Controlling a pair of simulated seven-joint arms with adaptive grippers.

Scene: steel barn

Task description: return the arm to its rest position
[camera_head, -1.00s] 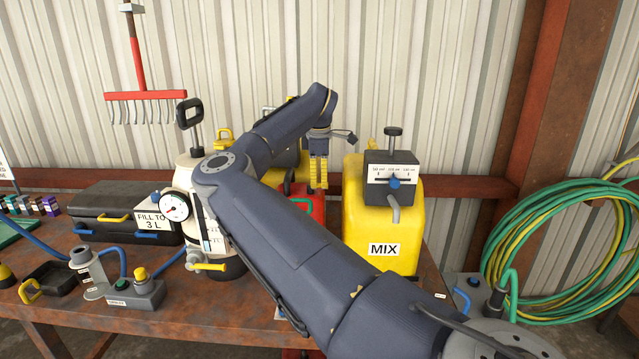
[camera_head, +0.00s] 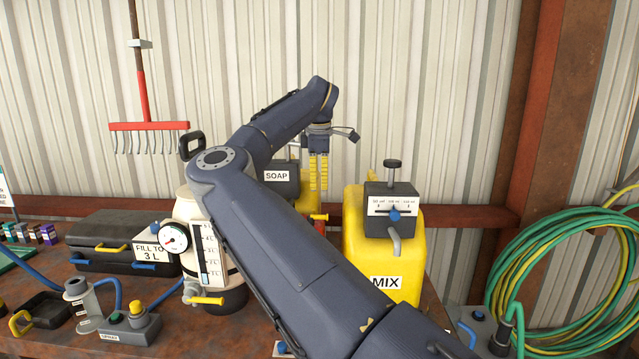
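My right arm comes in from the bottom right and bends at an elbow above the sprayer tank. Its gripper (camera_head: 318,186) hangs pointing down, with yellow-padded fingers close together and a thin gap showing between them. I see nothing held in it. It is in front of the dark box marked SOAP (camera_head: 277,175) and to the left of the yellow MIX container (camera_head: 372,245). I cannot tell from this view whether the fingers touch anything behind them. My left gripper is not in view.
The white sprayer tank (camera_head: 187,212) with its gauge (camera_head: 174,238) stands under my elbow. A black case (camera_head: 110,240), a black tray (camera_head: 48,309) and a grey SPRAY unit (camera_head: 130,328) stand on the rusty bench at left. Coiled hoses (camera_head: 540,270) hang at right.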

